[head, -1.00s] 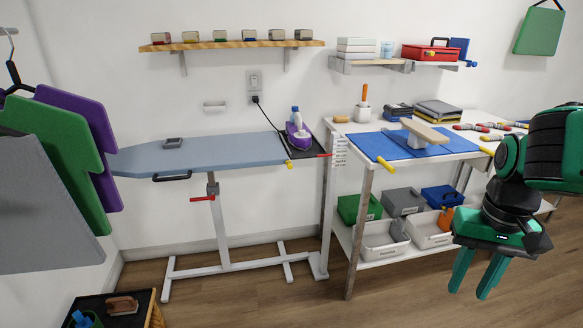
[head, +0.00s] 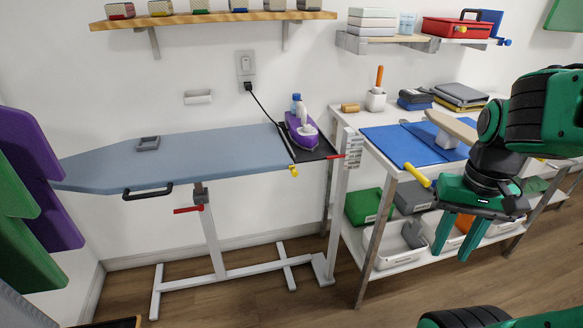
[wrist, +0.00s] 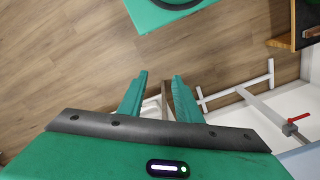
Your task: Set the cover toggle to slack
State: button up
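The ironing board (head: 210,158) has a blue-grey cover and stands against the wall in the head view. A small yellow toggle (head: 293,172) sits at the board's right front edge, and a red lever (head: 334,156) is just right of it. Another red lever (head: 187,209) is on the leg, and it also shows in the wrist view (wrist: 298,118). I cannot tell for certain which is the cover toggle; no label is readable. My gripper (head: 451,254) is open and empty, pointing down, well right of the board and in front of the workbench. Its spread fingers show in the wrist view (wrist: 160,80).
A purple iron (head: 308,140) stands on the dark rest at the board's right end, its cord running to the wall outlet (head: 245,67). The white workbench (head: 350,118) has a yellow handle (head: 418,175) at its front edge. Hanging boards (head: 40,190) are at left. The floor before the ironing board is open.

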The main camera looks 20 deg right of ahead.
jog(key=shift+w+a, duration=0.15)
jog(key=shift+w, duration=0.35)
jog(key=shift+o, duration=0.7)
jog(key=w+d+f+n+t+h, duration=0.2)
jog(key=w+f+n+t, duration=0.15)
jog(key=w, duration=0.85)
jog(key=n+t+y, duration=0.3)
jog(key=n+t, duration=0.4)
jog(key=t, duration=0.5)
send_near(296, 175)
notch_tip(296, 175, down, 3)
jog(key=w, duration=0.1)
jog(key=shift+m+t+h, duration=0.6)
jog(key=shift+m+t, duration=0.35)
jog(key=shift+t, duration=0.4)
jog(key=w, duration=0.6)
jog(key=w+a, duration=0.1)
jog(key=w, duration=0.2)
jog(key=shift+w+r, duration=0.35)
jog(key=shift+r, duration=0.05)
